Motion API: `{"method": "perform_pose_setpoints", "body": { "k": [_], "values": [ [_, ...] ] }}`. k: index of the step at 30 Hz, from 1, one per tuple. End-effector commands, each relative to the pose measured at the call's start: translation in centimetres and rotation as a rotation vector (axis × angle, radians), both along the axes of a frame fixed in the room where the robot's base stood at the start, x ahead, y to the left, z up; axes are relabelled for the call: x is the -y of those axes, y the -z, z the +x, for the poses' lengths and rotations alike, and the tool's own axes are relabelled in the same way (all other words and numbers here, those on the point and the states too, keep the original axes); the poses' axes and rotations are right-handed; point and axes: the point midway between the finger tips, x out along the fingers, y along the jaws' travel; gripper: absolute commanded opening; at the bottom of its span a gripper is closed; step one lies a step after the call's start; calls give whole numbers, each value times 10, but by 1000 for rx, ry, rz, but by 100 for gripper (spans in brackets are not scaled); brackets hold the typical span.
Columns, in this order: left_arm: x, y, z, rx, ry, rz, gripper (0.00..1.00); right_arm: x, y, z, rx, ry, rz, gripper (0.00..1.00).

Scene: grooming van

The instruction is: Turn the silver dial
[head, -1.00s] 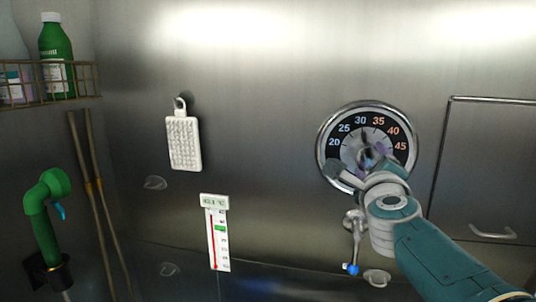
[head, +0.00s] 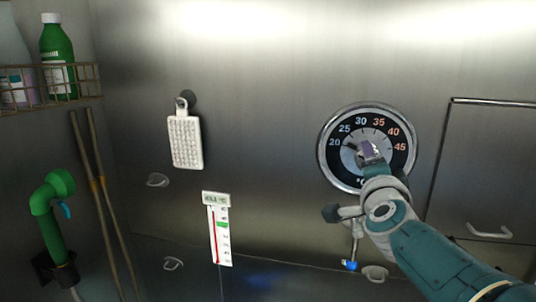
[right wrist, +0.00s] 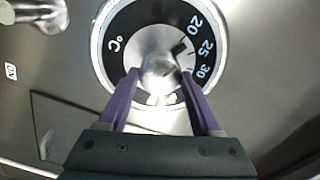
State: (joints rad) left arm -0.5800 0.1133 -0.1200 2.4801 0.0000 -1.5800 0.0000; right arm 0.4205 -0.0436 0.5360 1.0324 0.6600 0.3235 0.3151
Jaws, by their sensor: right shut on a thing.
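The silver dial (head: 350,160) is a round knob at the centre of a black gauge ring (head: 328,150) marked 20 to 45, on the steel wall. My right gripper (head: 369,152) is at the dial in the head view. In the right wrist view, the purple fingers of my right gripper (right wrist: 162,80) lie on both sides of the dial's shiny knob (right wrist: 160,68) and are shut on it. A dark pointer mark (right wrist: 180,46) shows near the 20 and 25. My left gripper is not in view.
A thermometer strip (head: 217,230) and a white bristled pad (head: 185,142) hang to the left. A tap with a blue tip (head: 350,266) sits below the gauge. A cabinet door with a handle (head: 489,232) is at right. A green sprayer (head: 50,225) and shelf bottle (head: 57,55) are far left.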

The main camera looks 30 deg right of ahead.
Motion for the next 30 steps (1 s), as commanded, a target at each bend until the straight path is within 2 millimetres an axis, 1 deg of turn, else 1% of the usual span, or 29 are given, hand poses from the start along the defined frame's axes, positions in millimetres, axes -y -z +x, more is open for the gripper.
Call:
{"method": "perform_pose_setpoints", "body": {
  "k": [10, 27, 28, 30],
  "values": [
    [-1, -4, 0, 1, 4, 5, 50, 0, 1, 0, -98, -3, -109, 10],
    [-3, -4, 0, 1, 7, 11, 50, 0, 2, 0, -116, -2, -131, 10],
    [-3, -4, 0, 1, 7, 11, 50, 0, 2, 0, -116, -2, -131, 69],
    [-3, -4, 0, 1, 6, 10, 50, 0, 1, 0, -116, -1, -131, 77]
  ]
}}
